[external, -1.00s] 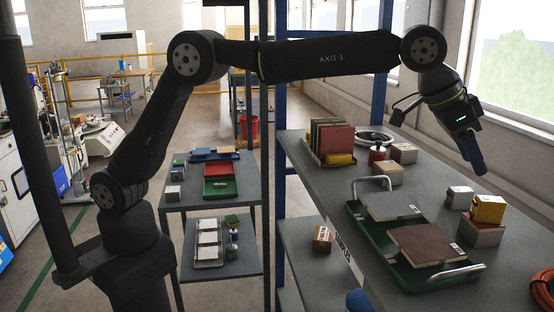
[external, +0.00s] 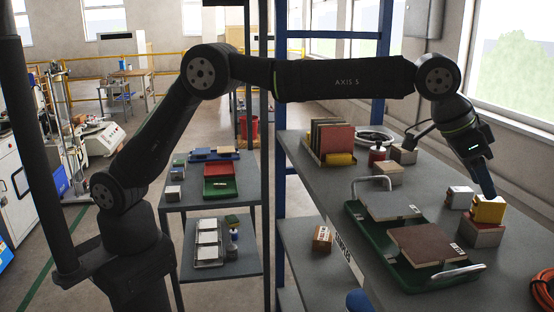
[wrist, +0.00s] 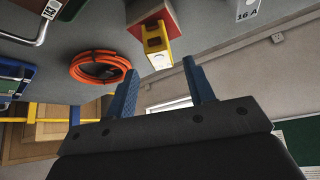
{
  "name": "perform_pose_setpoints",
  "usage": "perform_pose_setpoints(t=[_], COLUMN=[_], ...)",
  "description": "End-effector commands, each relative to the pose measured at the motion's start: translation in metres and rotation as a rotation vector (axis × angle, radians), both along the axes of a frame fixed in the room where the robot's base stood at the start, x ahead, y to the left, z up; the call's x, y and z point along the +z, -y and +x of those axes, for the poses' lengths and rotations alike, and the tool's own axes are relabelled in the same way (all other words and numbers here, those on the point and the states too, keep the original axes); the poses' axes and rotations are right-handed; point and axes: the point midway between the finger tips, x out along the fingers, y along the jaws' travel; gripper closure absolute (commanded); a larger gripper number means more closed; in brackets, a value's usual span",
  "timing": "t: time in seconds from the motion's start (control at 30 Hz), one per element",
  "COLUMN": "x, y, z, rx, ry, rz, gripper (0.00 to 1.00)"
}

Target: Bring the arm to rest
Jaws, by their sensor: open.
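My gripper (external: 486,181) is at the right side of the shelf top, its blue fingers pointing down near the yellow box (external: 488,208). In the wrist view the two blue fingers of my gripper (wrist: 160,88) are apart, with nothing between them. The yellow box also shows in the wrist view (wrist: 157,47), beyond the fingertips and against a reddish block (wrist: 150,12). In the external view the yellow box sits on a brownish block (external: 483,234).
A green tray (external: 447,283) with two tiles and metal handles lies left of my gripper. A pale block (external: 458,198) stands beside the yellow box. An orange hose coil (external: 544,289) lies at the right edge. Upright tiles (external: 332,138) stand further back.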

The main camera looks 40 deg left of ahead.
Motion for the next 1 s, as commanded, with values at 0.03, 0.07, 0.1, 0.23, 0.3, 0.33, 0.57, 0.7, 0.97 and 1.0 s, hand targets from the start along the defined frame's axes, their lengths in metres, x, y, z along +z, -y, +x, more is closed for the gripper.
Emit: perform_pose_setpoints(t=[0.03, 0.07, 0.1, 0.23, 0.3, 0.33, 0.57, 0.7, 0.97, 1.0], x=[-0.010, -0.015, -0.022, -0.041, -0.050, -0.042, -0.019, -0.015, -0.015, -0.016], y=[0.005, 0.008, 0.012, 0.024, 0.028, 0.027, 0.027, 0.027, 0.027, 0.027], z=[0.002, 0.004, 0.005, 0.010, 0.012, 0.012, 0.011, 0.011, 0.011, 0.011], rx=[0.000, 0.000, 0.000, 0.000, 0.000, 0.000, 0.000, 0.000, 0.000, 0.000], ry=[0.000, 0.000, -0.001, 0.000, 0.000, 0.002, 0.001, 0.000, 0.000, 0.000], rz=[0.001, 0.001, 0.002, 0.001, 0.001, -0.005, -0.003, 0.000, 0.000, 0.000], gripper=[0.51, 0.51, 0.51, 0.51, 0.51, 0.51, 0.51, 0.51, 0.51, 0.51])
